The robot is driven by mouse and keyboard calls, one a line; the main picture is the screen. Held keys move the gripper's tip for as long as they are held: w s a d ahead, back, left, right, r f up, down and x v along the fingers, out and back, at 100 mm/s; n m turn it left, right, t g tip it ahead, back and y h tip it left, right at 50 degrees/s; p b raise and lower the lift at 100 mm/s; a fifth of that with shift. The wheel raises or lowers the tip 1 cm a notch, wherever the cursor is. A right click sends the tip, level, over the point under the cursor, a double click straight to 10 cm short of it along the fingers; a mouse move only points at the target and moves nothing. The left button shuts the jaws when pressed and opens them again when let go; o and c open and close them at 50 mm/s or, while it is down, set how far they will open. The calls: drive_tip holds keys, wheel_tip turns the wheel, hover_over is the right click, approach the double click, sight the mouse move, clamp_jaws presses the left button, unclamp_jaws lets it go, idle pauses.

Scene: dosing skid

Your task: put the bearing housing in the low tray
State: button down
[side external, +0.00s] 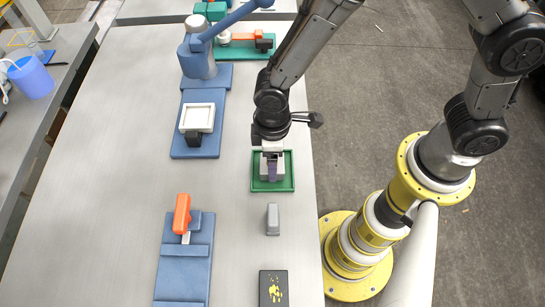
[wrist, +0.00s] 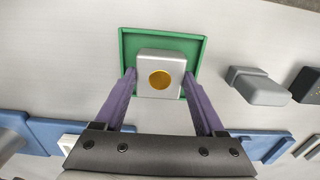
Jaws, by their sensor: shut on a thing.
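The bearing housing (wrist: 160,60) is a light grey block with a round gold centre. My gripper (wrist: 160,80) is shut on it, with a purple finger on each side. The low tray (wrist: 125,45), green with a raised rim, lies around the housing in the wrist view. In the side view my gripper (side external: 271,172) points down over the tray (side external: 291,184) and partly hides the housing (side external: 280,171). The housing lies within the tray's outline; I cannot tell whether it touches the tray floor.
A grey block (side external: 273,219) stands in front of the tray, and a dark plate with yellow marks (side external: 273,288) lies nearer the front. To the left are a blue fixture with a white square frame (side external: 197,118) and a blue base with an orange handle (side external: 182,213). The table's left side is clear.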

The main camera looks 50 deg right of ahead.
drive_tip(key=shift+f, duration=0.2)
unclamp_jaws()
drive_tip(key=shift+r, duration=0.1)
wheel_tip(320, 180, up, 12)
drive_tip(key=shift+r, duration=0.15)
drive_tip(key=s+d+r+m+t+y, duration=0.1)
drive_tip(key=s+d+r+m+t, duration=0.2)
drive_tip(key=d+r, duration=0.85)
drive_tip(key=s+d+r+m+t+h, duration=0.1)
drive_tip(key=s+d+r+m+t, duration=0.1)
drive_tip(key=s+d+m, duration=0.4)
drive_tip(key=s+d, duration=0.2)
drive_tip(key=d, duration=0.2)
drive_tip(key=shift+d+t, duration=0.2)
drive_tip(key=shift+t, duration=0.1)
